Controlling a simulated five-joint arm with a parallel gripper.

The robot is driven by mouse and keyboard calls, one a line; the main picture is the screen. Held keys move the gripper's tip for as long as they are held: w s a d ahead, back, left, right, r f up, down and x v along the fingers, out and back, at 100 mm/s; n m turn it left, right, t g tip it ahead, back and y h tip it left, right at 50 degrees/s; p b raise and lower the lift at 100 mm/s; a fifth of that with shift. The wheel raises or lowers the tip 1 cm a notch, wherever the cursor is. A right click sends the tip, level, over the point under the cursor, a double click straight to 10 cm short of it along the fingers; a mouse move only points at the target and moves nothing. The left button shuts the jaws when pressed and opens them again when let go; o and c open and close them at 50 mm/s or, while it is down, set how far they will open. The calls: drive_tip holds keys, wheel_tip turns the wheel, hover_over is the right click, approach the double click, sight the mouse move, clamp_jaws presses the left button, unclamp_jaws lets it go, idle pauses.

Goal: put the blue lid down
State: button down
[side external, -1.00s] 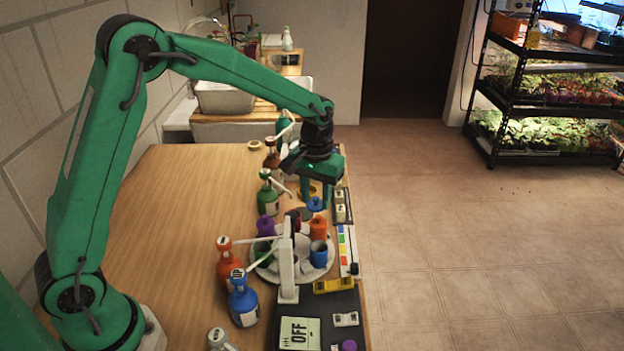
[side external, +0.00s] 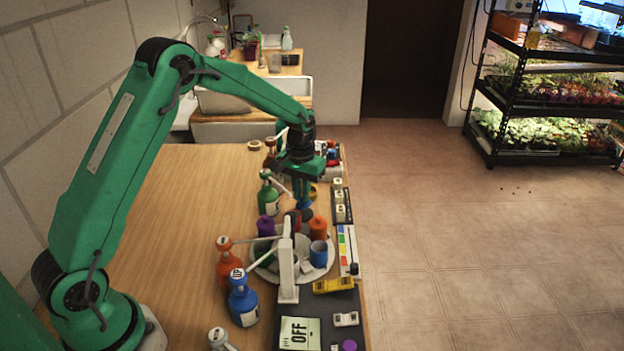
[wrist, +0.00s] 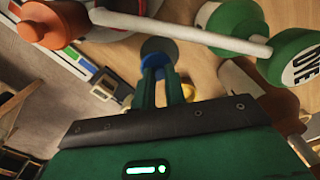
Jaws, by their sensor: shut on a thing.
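In the side view the blue lid (side external: 304,204) is at the tips of my gripper (side external: 303,197), low over the wooden table behind the round white tray (side external: 327,269). In the wrist view the blue lid (wrist: 157,59) sits at the ends of both green fingers (wrist: 160,72), which are shut on it. A dark grey disc (wrist: 158,44) lies just beyond the lid; it also shows in the side view (side external: 307,214). I cannot tell whether the lid touches the table or disc. A blue cup (side external: 318,254) without a lid stands on the tray.
A green bottle (side external: 268,200) with a long pale spout is close left of my gripper. Orange (side external: 229,268) and blue (side external: 242,304) bottles stand nearer. Open wood lies to the left.

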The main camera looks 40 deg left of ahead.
sight(301, 202)
drive_tip(key=shift+s+f, duration=0.15)
drive_tip(key=shift+f, duration=1.95)
drive_tip(key=c, duration=0.9)
unclamp_jaws()
drive_tip(key=shift+r, duration=0.1)
drive_tip(key=shift+r, duration=0.15)
drive_tip(key=shift+r, duration=0.4)
wheel_tip(301, 202, up, 10)
drive_tip(key=shift+f, duration=0.25)
drive_tip(key=shift+r, duration=0.8)
